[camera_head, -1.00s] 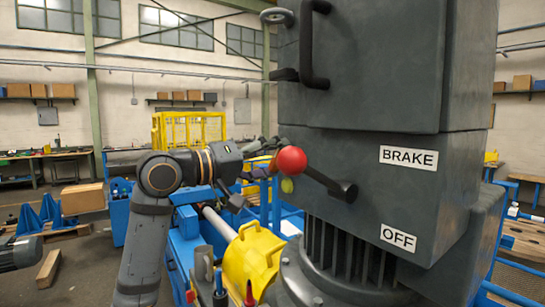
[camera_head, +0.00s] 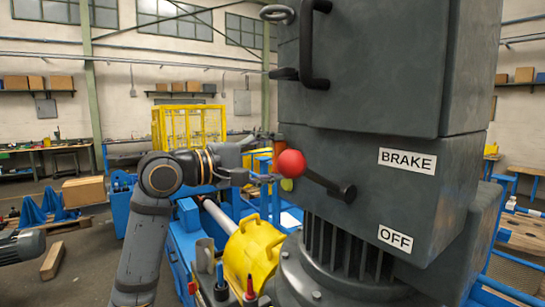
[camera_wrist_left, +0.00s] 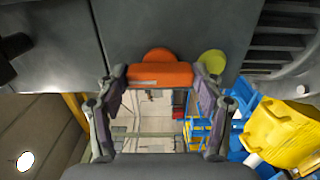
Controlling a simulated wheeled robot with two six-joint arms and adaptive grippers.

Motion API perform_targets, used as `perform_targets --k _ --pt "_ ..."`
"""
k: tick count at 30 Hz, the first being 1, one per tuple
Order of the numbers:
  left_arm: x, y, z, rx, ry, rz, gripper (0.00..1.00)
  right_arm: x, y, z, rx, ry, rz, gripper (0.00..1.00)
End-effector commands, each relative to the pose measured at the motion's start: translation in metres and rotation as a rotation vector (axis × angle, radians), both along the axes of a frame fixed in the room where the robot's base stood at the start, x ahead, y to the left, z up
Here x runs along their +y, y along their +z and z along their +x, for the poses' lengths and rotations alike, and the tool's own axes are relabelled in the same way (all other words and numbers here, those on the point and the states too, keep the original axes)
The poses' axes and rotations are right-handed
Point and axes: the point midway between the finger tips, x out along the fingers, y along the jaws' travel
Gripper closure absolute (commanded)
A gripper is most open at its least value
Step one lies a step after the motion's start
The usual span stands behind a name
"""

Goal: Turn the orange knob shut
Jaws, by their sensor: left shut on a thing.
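The orange knob (camera_wrist_left: 160,74) is a bar-shaped handle in front of a round orange base on the dark grey machine housing. In the left wrist view its bar lies level across the picture. My left gripper (camera_wrist_left: 162,80) has one finger at each end of the bar and is shut on it. In the head view the left gripper (camera_head: 268,160) is at the left edge of the housing, and only a little orange shows there, partly behind the red ball. My right gripper is in neither view.
A lever with a red ball (camera_head: 290,163) sticks out of the housing close to my left gripper. A yellow-green round part (camera_wrist_left: 212,62) sits beside the orange knob. A yellow guard (camera_head: 252,252) lies below. Labels read BRAKE (camera_head: 407,160) and OFF (camera_head: 396,238).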

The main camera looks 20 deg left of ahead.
Motion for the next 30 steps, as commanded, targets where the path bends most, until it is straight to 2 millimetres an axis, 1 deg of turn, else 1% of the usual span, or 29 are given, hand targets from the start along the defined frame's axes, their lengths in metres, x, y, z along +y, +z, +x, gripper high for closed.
perform_targets --k 14,15,19,20,30 --pt "0.0003 0.0008 0.0001 0.006 0.001 -0.013 0.64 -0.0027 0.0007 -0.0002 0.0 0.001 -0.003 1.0" --pt "0.0003 0.0009 0.0001 0.006 0.001 -0.013 0.28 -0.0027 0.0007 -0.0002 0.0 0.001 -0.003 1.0" --pt "0.0002 0.0006 0.0001 0.006 0.001 -0.011 0.11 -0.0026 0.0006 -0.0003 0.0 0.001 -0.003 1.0" --pt "0.0002 0.0005 0.0001 0.006 0.001 -0.011 0.09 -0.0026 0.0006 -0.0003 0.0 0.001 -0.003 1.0" --pt "0.001 0.0 -0.0008 0.007 0.001 -0.009 0.09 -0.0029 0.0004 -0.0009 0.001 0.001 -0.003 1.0"
